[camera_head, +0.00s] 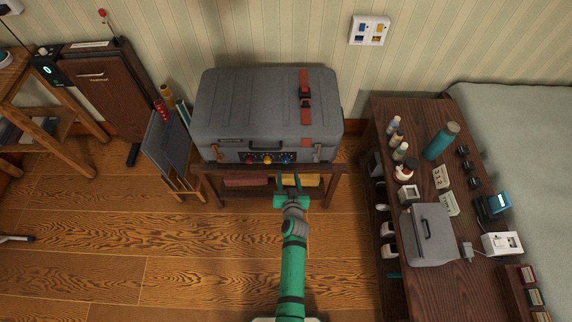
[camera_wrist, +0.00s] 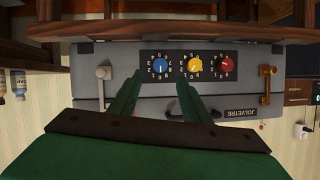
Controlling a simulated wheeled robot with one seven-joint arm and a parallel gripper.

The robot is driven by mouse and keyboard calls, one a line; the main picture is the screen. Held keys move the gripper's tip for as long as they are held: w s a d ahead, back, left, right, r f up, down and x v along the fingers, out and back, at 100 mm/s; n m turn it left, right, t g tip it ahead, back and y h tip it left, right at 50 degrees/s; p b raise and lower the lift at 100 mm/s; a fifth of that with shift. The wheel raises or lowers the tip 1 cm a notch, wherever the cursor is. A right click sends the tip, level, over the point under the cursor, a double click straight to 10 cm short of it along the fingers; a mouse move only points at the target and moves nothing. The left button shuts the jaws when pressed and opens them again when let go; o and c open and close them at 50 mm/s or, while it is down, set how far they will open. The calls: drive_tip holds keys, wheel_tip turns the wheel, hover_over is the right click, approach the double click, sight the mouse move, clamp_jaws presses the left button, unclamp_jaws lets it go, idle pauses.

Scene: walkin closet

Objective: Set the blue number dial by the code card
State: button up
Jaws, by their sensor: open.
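The blue number dial (camera_head: 286,158) is at the right end of a row of three dials on the front of a grey suitcase (camera_head: 225,105). The upside-down wrist view shows the blue dial (camera_wrist: 161,65) at the left of the row, with a ring of digits around it. My gripper (camera_head: 289,181) is open and empty in front of the suitcase. In the wrist view its fingers (camera_wrist: 160,84) point toward the blue dial, with a gap between them and no visible contact. A wall card (camera_head: 370,30) bears blue and yellow patches; I cannot read any code.
The yellow dial (camera_wrist: 194,65) and red dial (camera_wrist: 225,65) sit close beside the blue one. The suitcase stands on a low wooden bench (camera_head: 330,185). A dark dresser (camera_head: 390,235) with bottles, small cards and a grey case stands right.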

sight(286, 162)
drive_tip(key=x, duration=0.8)
drive_tip(key=shift+w+f, duration=0.15)
drive_tip(key=shift+w, duration=0.15)
drive_tip(key=c, duration=1)
drive_tip(key=shift+c, duration=0.2)
drive_tip(key=shift+m+y, duration=0.3)
drive_tip(key=shift+m, duration=0.1)
drive_tip(key=shift+d+m+y, duration=0.15)
drive_tip(key=shift+m+y, duration=0.25)
drive_tip(key=shift+m, duration=0.3)
drive_tip(key=m+y, duration=0.2)
drive_tip(key=m, duration=0.1)
drive_tip(key=shift+f+t, duration=0.15)
drive_tip(key=shift+t, duration=0.25)
drive_tip(key=m+y, duration=0.1)
drive_tip(key=m, duration=0.1)
drive_tip(key=m+t+y, duration=0.1)
drive_tip(key=m, duration=0.2)
drive_tip(key=shift+d+f+t, duration=0.15)
drive_tip(key=shift+f+t, duration=0.05)
drive_tip(key=shift+t, duration=0.1)
drive_tip(key=shift+m, duration=0.3)
